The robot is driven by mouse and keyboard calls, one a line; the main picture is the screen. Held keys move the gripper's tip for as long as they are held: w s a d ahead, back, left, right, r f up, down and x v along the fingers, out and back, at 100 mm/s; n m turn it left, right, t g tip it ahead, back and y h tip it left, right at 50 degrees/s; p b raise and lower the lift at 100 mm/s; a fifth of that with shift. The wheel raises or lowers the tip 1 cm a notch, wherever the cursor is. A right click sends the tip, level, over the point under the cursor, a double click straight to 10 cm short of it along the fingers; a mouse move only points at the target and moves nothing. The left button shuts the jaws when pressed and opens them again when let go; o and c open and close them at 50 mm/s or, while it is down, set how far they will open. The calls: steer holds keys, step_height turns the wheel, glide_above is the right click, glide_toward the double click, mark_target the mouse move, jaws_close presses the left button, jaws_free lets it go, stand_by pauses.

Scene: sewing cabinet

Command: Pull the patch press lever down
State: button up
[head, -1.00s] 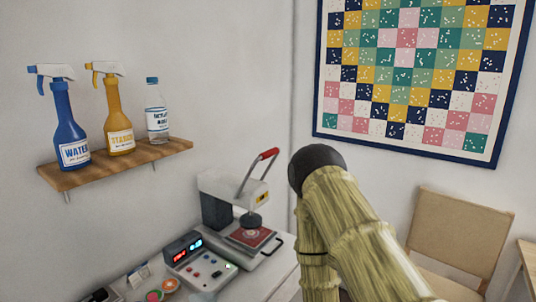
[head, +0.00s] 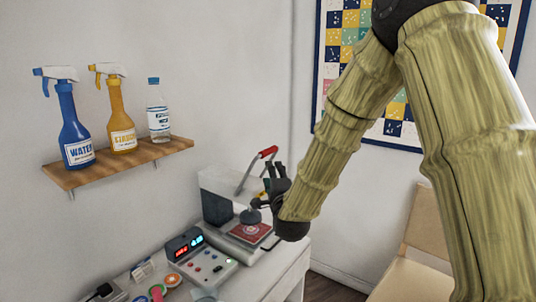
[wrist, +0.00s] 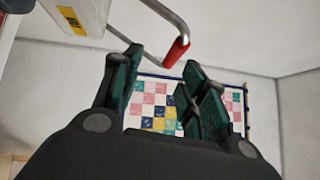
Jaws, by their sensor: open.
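The patch press (head: 217,193) stands on the white table in the head view, a white and grey machine with a round dark head over a red patch (head: 250,231). Its lever is raised, a metal bar with a red grip (head: 268,152). My gripper (head: 274,178) is open and empty beside the press, just right of the lever and below the red grip. In the wrist view the red grip (wrist: 176,52) shows beyond the open fingers (wrist: 163,80), apart from them, with the press body (wrist: 78,15) at the upper left.
A control box (head: 200,262) with lit displays stands left of the press. A wooden shelf (head: 120,165) with two spray bottles and a clear bottle hangs above. A tan chair (head: 412,250) stands at the right.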

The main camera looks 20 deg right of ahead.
mark_target(268, 150)
steer(key=shift+m, duration=0.3)
steer(key=w+r+p, duration=0.1)
steer(key=w, duration=0.2)
steer(key=w+d+r+p, duration=0.1)
steer(key=w, duration=0.3)
steer(key=w+r+p, duration=0.1)
steer(key=w+p, duration=0.1)
steer(key=w, duration=0.2)
steer(key=shift+d+r, duration=0.25)
steer(key=shift+r, duration=0.1)
jaws_close()
